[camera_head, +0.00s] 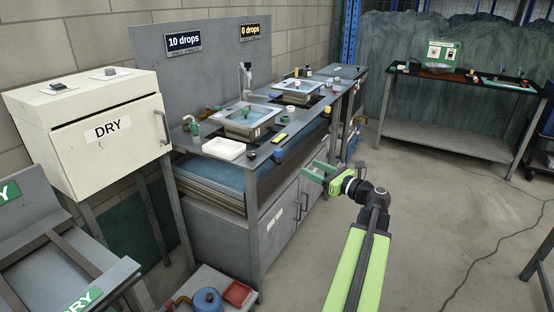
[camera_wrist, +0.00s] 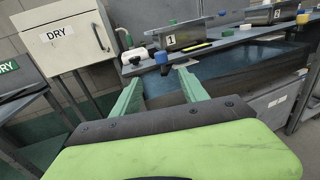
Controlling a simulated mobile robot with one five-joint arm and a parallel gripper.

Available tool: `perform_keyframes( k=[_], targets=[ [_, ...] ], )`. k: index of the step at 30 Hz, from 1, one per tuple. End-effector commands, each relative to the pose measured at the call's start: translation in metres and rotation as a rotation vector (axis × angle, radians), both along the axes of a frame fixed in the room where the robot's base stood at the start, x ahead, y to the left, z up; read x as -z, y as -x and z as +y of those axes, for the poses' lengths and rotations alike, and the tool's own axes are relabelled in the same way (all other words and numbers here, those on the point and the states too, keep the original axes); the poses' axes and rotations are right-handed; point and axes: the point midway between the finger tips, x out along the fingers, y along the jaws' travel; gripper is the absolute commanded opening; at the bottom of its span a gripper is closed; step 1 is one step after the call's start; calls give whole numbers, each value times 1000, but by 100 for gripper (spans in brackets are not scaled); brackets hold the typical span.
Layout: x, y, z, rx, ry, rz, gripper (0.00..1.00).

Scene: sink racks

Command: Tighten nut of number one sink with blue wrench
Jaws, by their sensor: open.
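Sink number one (camera_head: 247,123) is a metal basin set in the bench top. Its front, marked 1, also shows in the wrist view (camera_wrist: 186,39). A small blue piece (camera_head: 278,155) is at the bench's front edge; it also shows in the wrist view (camera_wrist: 161,57). I cannot tell whether it is part of the blue wrench. No nut can be made out clearly. My gripper (camera_head: 318,172) is open and empty, in front of the bench. In the wrist view its green fingers (camera_wrist: 159,78) are spread apart, with the blue piece beyond and above the gap.
A white tray (camera_head: 224,149) and a yellow-and-black item (camera_head: 280,138) lie near the bench front. A second sink (camera_head: 298,90) is farther along. A cream DRY cabinet (camera_head: 95,125) stands left. Another table (camera_head: 450,140) stands back right. The floor to the right is mostly clear.

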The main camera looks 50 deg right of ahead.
Motion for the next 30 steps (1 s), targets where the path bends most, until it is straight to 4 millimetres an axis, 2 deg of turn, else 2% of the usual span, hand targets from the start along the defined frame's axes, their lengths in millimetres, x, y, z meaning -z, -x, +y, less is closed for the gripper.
perform_keyframes(
  k=[4, 8, 21, 27, 30],
  targets=[
    [-2, 0, -4, 7, -4, -3, 52],
    [-2, -16, -7, 10, -3, -2, 52],
    [-1, -122, -14, 17, -1, -1, 52],
    [-1, -154, -14, 17, 0, 0, 52],
    [-1, -161, -14, 20, 0, 0, 52]
  ],
)
